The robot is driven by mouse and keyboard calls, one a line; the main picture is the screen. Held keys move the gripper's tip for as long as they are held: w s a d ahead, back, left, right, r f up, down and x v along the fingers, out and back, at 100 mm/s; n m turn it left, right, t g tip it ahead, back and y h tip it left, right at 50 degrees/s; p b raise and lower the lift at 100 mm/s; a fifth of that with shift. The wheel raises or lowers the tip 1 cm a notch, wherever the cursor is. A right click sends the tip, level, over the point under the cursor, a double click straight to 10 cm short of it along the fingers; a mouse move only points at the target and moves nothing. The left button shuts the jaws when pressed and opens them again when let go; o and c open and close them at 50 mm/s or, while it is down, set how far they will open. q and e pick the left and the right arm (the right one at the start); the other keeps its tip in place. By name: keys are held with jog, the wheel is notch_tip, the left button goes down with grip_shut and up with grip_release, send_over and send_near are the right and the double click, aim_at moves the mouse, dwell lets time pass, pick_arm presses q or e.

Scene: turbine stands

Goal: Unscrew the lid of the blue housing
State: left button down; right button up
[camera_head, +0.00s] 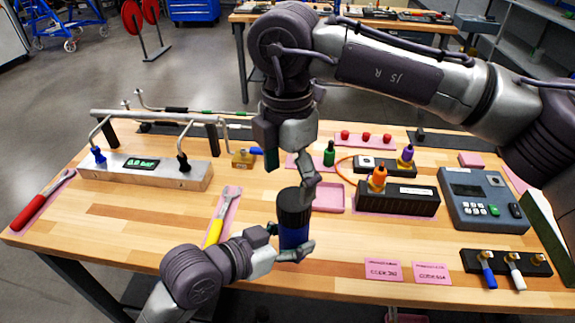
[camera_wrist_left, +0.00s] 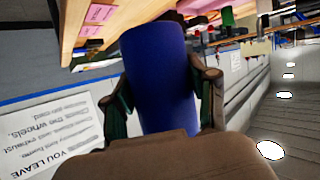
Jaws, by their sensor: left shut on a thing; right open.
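My left gripper (camera_head: 291,243) is shut around the blue body from the lower left. The left wrist view shows the blue housing (camera_wrist_left: 160,75) between both fingers of that gripper (camera_wrist_left: 162,95). My right gripper (camera_head: 288,168) points down just above the lid, with its fingers apart and nothing between them. One right fingertip is close to the lid's upper edge; I cannot tell whether it touches.
A yellow-handled tool (camera_head: 217,225) lies on a pink mat left of the housing. A pink tray (camera_head: 329,198) and a black box with an orange-topped item (camera_head: 397,200) are behind and right. Pink cards (camera_head: 384,270) lie at front right. A metal fixture (camera_head: 145,173) fills the left.

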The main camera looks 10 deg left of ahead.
aim_at(288, 197)
jog(key=shift+f, duration=3.1)
